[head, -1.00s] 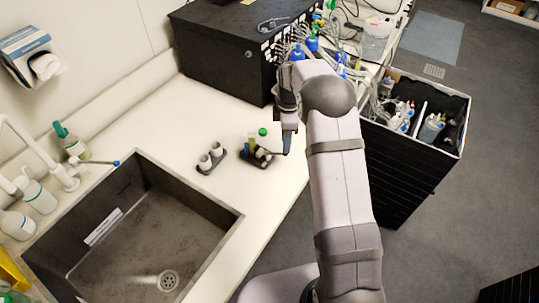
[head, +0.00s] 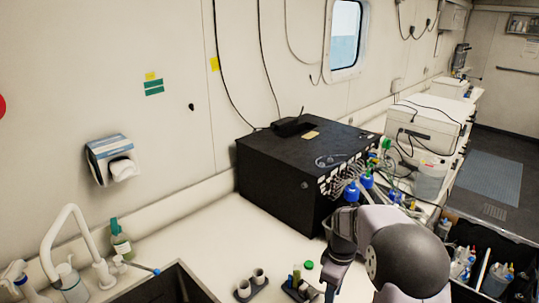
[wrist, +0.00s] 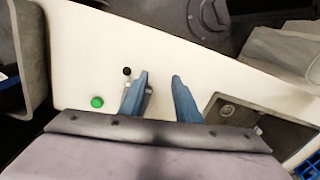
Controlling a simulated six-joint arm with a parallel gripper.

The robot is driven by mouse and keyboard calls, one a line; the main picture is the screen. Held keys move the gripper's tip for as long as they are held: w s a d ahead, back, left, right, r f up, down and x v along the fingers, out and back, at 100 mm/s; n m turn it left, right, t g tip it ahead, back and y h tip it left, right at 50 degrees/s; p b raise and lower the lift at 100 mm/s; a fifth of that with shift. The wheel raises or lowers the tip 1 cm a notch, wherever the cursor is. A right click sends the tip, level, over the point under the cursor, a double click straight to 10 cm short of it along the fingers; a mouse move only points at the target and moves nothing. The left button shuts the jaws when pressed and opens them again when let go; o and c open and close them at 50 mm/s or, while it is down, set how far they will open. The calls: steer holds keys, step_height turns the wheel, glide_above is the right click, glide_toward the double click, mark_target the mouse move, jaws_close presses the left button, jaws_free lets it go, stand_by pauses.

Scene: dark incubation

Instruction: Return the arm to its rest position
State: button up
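My arm reaches up from the bottom right of the head view over the white counter (head: 190,230). My gripper (head: 331,292) hangs beside a small dark holder (head: 291,291) that carries a green-capped container (head: 309,265). In the wrist view, the two blue fingers of my gripper (wrist: 160,77) are apart with nothing held between them. A green cap (wrist: 97,102) and a black round top (wrist: 127,71) lie left of the fingers there. I cannot tell the exact gap to the holder.
A second dark holder (head: 243,293) with white cups stands left. A large black box (head: 285,180) with tubes and blue-capped bottles is behind. The sink (head: 165,288) is at lower left. A dark bin (head: 500,262) of bottles stands right. Open counter lies between sink and box.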

steer(key=s+a+m+b, duration=0.1)
steer(key=s+a+m, duration=0.2)
steer(key=s+m, duration=0.8)
steer(key=s, duration=1.1)
steer(key=shift+b, duration=0.3)
